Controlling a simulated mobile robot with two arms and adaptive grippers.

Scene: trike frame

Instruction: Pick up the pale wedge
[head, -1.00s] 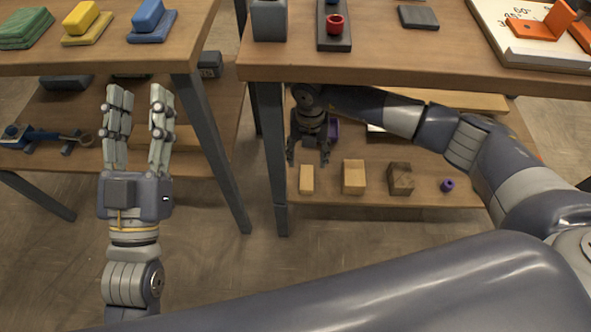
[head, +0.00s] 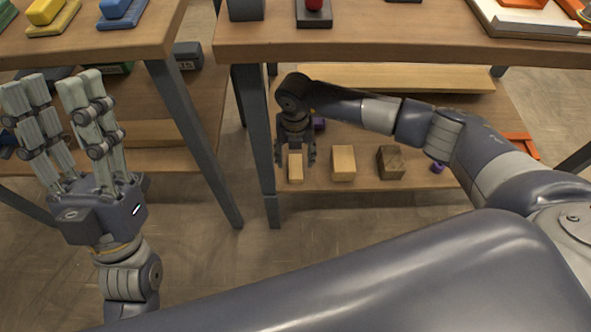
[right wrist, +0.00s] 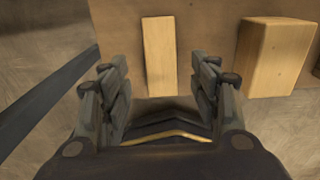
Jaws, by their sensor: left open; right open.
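The pale wedge (head: 296,168) is the narrow pale wooden piece at the left of the row on the lower shelf. In the right wrist view the wedge (right wrist: 159,52) lies ahead, centred between the fingers. My right gripper (head: 296,152) is open over the wedge, with one finger at each side of it in the head view. In the right wrist view my right gripper (right wrist: 160,78) shows nothing held, and the wedge extends beyond its fingertips. I cannot tell if the fingers touch it. My left gripper (head: 53,88) is open and empty at the far left, fingers up.
A wider pale block (head: 343,163), a dark wooden block (head: 390,162) and a purple piece (head: 437,168) stand to the right on the lower shelf. The tabletop (head: 380,42) overhangs my right arm. A table leg (head: 258,140) stands just left of my right gripper.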

